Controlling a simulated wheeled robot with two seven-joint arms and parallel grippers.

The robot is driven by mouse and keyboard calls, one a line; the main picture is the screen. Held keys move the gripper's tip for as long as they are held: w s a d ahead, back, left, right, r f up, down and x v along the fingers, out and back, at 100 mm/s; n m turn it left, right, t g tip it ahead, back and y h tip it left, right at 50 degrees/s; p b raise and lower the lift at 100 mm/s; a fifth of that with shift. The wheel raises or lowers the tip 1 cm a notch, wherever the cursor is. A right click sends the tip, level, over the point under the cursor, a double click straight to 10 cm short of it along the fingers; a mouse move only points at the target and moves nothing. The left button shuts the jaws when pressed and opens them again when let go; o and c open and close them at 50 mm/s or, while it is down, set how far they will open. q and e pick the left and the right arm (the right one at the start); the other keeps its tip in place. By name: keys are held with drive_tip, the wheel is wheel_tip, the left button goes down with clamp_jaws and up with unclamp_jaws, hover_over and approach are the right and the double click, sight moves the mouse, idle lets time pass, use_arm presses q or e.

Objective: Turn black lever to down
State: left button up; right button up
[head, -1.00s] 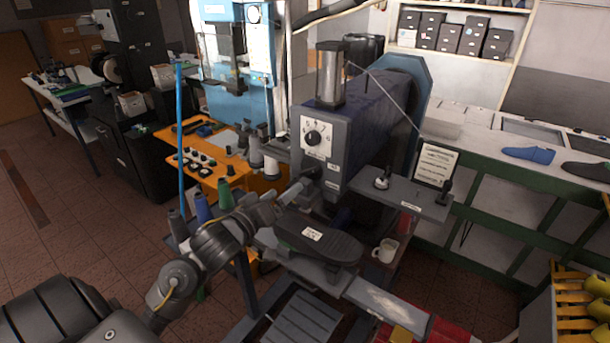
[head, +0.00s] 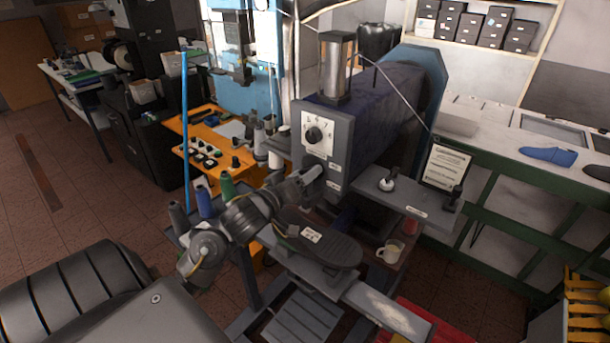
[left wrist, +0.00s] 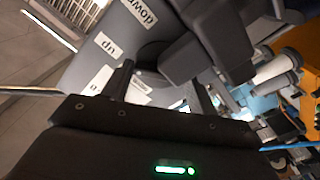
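My left gripper (head: 312,178) is at the lower front of the grey-blue machine (head: 330,140), below its dial. In the left wrist view my left gripper (left wrist: 160,95) has its two dark fingers apart. A dark lever-like part (left wrist: 187,60) with a rounded hub lies just beyond and between the fingertips; contact cannot be told. White labels reading "up" (left wrist: 105,44) and "down" (left wrist: 137,14) are on the grey plate beside it. In the head view that part is hidden by the gripper. My right gripper is not in view.
A dark sole-shaped pad (head: 320,240) lies below my left forearm. A white mug (head: 390,251) stands right of it. A white-knobbed lever (head: 388,184) is on the side panel. Thread cones (head: 203,200) and a blue pole (head: 185,130) stand left of the arm.

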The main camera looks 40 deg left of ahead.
use_arm(q)
drive_tip(key=c, duration=0.4)
drive_tip(key=shift+m, duration=0.3)
drive_tip(key=m, duration=0.9)
drive_tip(key=shift+a+f+m+b, duration=0.1)
drive_tip(key=shift+m+b, duration=0.25)
drive_tip(key=shift+m, duration=0.05)
drive_tip(key=shift+m+b, duration=0.4)
drive_tip(key=shift+m, duration=1.5)
